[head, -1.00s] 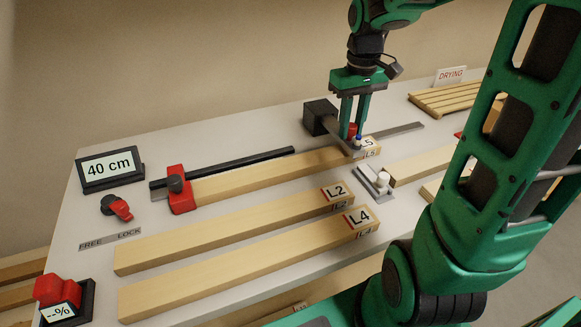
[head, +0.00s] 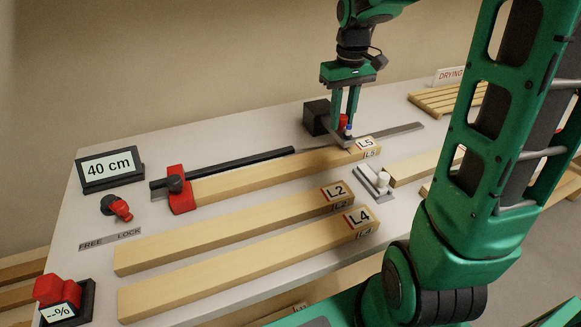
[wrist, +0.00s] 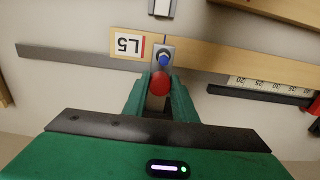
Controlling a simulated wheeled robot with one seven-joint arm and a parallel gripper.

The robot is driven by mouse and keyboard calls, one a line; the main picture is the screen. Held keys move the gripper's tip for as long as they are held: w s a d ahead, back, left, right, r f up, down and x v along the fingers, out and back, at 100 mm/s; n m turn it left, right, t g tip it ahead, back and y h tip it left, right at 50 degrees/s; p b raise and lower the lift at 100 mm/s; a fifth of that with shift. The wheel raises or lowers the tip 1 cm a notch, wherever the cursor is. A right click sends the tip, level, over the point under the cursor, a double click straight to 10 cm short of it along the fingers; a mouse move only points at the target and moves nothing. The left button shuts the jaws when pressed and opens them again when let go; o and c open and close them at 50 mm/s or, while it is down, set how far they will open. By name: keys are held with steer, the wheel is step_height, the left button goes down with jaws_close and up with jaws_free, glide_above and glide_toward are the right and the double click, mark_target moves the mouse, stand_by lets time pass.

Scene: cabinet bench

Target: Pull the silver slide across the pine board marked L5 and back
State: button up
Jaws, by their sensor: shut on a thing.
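The pine board (head: 265,174) marked L5 lies along the back of the bench, its label (head: 367,147) at the right end. The silver slide (wrist: 169,50) lies across the board beside the label, with a blue tip (wrist: 163,59) and a red knob (wrist: 159,84). My gripper (head: 345,117) is shut on the red knob, behind the board in the head view. In the wrist view my gripper (wrist: 158,100) has a finger on each side of the knob. The fingers partly hide the slide.
A red clamp (head: 180,190) holds the board's left end against a black rail (head: 225,172). A black block (head: 317,117) stands close left of my gripper. Boards L2 (head: 235,230) and L4 (head: 250,262) lie in front.

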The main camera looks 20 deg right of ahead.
steer(key=shift+w, duration=2.05)
steer(key=o, duration=0.9)
step_height(320, 180, up, 9)
steer(key=s+d+f+m, duration=0.1)
steer(key=s+f+m, duration=0.1)
steer(key=s, duration=0.8)
steer(key=s+f+m, duration=0.2)
steer(key=s+f, duration=0.3)
steer(key=s, duration=0.5)
steer(key=s+d+f+m, duration=0.1)
steer(key=s+f+m, duration=0.1)
steer(key=s, duration=0.8)
steer(key=shift+d+f, duration=0.3)
steer(key=shift+f, duration=0.45)
